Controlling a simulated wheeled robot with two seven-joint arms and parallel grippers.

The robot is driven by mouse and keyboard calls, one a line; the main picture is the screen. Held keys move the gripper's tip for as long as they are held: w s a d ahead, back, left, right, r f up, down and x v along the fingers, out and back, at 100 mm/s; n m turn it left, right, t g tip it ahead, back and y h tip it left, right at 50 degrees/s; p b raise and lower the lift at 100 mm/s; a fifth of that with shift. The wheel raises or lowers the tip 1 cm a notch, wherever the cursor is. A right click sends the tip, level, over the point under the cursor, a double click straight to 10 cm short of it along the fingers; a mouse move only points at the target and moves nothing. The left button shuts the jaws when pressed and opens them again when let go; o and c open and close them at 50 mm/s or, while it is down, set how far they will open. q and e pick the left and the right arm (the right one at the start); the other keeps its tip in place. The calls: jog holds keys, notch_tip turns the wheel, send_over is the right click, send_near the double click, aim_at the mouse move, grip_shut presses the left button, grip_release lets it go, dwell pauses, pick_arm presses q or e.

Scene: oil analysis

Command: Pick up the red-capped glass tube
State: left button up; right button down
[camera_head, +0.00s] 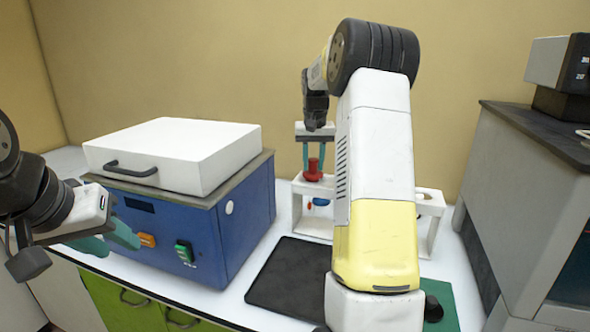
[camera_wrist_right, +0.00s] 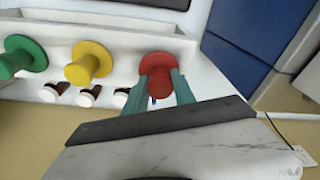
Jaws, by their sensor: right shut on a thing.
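The red-capped glass tube (camera_head: 313,172) shows its red cap at the white rack (camera_head: 299,187) in the head view; the rest of the tube is mostly hidden. In the right wrist view the red cap (camera_wrist_right: 158,66) is at the rack's right end. My right gripper (camera_head: 312,158) reaches down from above, its teal fingers on either side of the red cap. It is shut on the cap, as the right wrist view (camera_wrist_right: 160,92) also shows. My left gripper (camera_head: 108,240) is open and empty at the left, in front of the blue machine.
A green cap (camera_wrist_right: 20,56) and a yellow cap (camera_wrist_right: 88,63) stand in the same rack, with several white-rimmed vials beside them. The blue machine with a white lid (camera_head: 175,150) is left of the rack. A dark mat (camera_head: 290,278) lies in front. A grey cabinet (camera_head: 525,170) stands right.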

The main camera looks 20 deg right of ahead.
notch_tip(320, 180, up, 17)
dwell(0.4)
